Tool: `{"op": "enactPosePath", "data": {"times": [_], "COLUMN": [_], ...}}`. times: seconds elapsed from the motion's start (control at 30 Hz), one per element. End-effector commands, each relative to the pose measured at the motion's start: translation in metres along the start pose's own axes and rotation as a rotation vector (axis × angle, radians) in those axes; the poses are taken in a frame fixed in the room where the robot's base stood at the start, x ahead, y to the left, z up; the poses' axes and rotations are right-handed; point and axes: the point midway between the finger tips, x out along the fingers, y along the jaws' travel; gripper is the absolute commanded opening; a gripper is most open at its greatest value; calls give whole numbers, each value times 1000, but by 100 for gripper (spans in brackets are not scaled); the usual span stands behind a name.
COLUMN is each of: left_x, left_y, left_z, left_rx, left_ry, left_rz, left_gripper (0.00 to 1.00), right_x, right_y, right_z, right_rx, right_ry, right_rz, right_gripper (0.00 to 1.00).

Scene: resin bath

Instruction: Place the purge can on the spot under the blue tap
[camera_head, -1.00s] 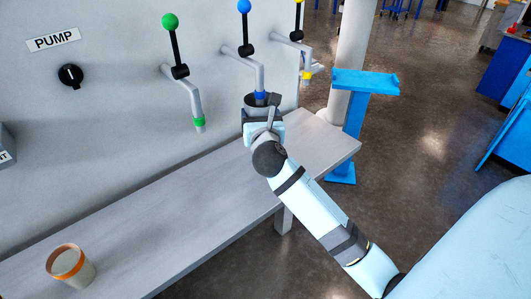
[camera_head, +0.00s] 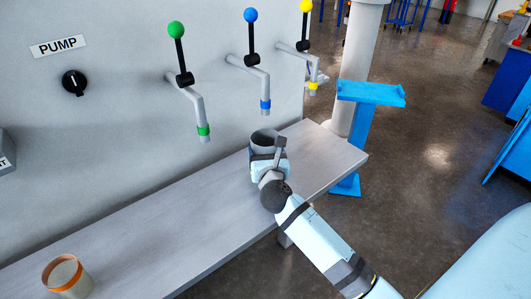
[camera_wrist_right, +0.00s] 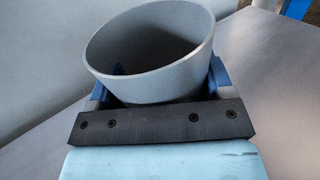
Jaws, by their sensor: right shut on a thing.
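The purge can, a grey open-topped cylinder (camera_head: 264,137), is upright or nearly so in my right gripper (camera_head: 267,157). It is below the blue tap (camera_head: 264,103), with a gap between the tap's outlet and the can's rim. The can also shows large in the right wrist view (camera_wrist_right: 150,88), empty as far as I can see, between the blue fingers. The gripper and wrist hide its lower part, so I cannot tell whether its base touches the bench (camera_head: 200,215). The spot under the tap is hidden. My left gripper is not in view.
A green tap (camera_head: 203,130) is left of the blue one and a yellow tap (camera_head: 312,85) right. A pale can with an orange rim (camera_head: 68,276) stands at the bench's lower left. A blue stand (camera_head: 370,93) is beyond the bench's right end. The middle bench is clear.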

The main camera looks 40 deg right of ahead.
Motion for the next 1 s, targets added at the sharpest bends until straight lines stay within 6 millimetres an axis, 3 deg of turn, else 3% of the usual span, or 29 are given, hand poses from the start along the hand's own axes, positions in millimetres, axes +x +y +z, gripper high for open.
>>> {"op": "enactPosePath", "data": {"times": [0.23,0.27,0.37,0.7,0.87,1.0], "left_x": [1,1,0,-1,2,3], "left_y": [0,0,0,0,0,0], "left_z": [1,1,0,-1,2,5], "left_rx": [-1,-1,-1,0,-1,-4], "left_ry": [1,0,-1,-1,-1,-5], "left_rz": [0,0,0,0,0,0], "left_gripper": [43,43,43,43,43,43], "right_x": [0,0,0,-1,-27,-58], "right_y": [0,0,0,0,0,0], "right_z": [-3,-3,-2,2,-1,-2], "right_rx": [1,1,0,0,2,3], "right_ry": [0,0,0,0,3,4], "right_rz": [-1,-1,-1,0,0,-1], "right_gripper": [44,76,99,100,100,100]}}
